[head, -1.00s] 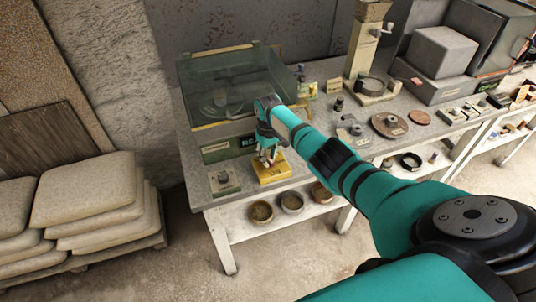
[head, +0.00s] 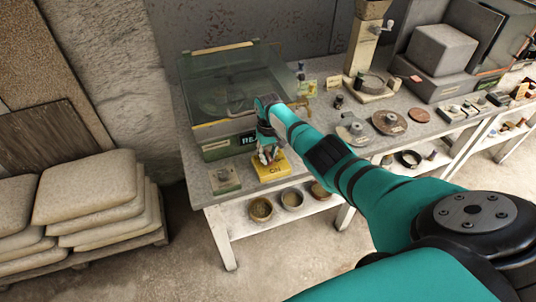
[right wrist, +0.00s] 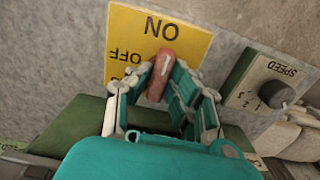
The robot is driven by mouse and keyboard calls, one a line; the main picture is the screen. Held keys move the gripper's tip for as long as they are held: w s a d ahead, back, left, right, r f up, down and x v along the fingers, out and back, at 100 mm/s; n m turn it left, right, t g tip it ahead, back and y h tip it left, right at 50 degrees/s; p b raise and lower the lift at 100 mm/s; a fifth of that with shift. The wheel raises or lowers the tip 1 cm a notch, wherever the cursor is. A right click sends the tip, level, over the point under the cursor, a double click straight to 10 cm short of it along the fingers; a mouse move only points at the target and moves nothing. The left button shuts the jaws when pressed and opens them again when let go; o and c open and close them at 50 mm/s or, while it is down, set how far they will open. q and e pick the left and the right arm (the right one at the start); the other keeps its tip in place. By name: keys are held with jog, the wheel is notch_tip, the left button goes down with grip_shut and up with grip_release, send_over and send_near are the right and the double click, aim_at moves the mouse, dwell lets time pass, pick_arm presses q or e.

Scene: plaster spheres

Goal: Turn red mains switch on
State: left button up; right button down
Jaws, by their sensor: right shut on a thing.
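In the right wrist view the plate (right wrist: 118,42) shows ON and OFF, upside down. A red lever (right wrist: 162,72) lies between the fingers, its end near the ON marking. My right gripper (head: 267,155) is over the plate. In the right wrist view its fingers (right wrist: 158,84) are shut on the lever, whose base is partly hidden by them. My left gripper is not in view.
A glass-lidded green case (head: 225,95) stands behind the switch. A SPEED dial box (head: 224,179) sits to its left. Discs (head: 389,122) and small parts lie to the right. Bowls (head: 291,198) stand on the shelf below. Stacked sacks (head: 95,190) are at the left.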

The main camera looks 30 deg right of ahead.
jog(key=c, duration=1.3)
grip_release()
jog(key=shift+w+r, duration=0.1)
jog(key=shift+r, duration=0.05)
jog(key=shift+o, duration=0.3)
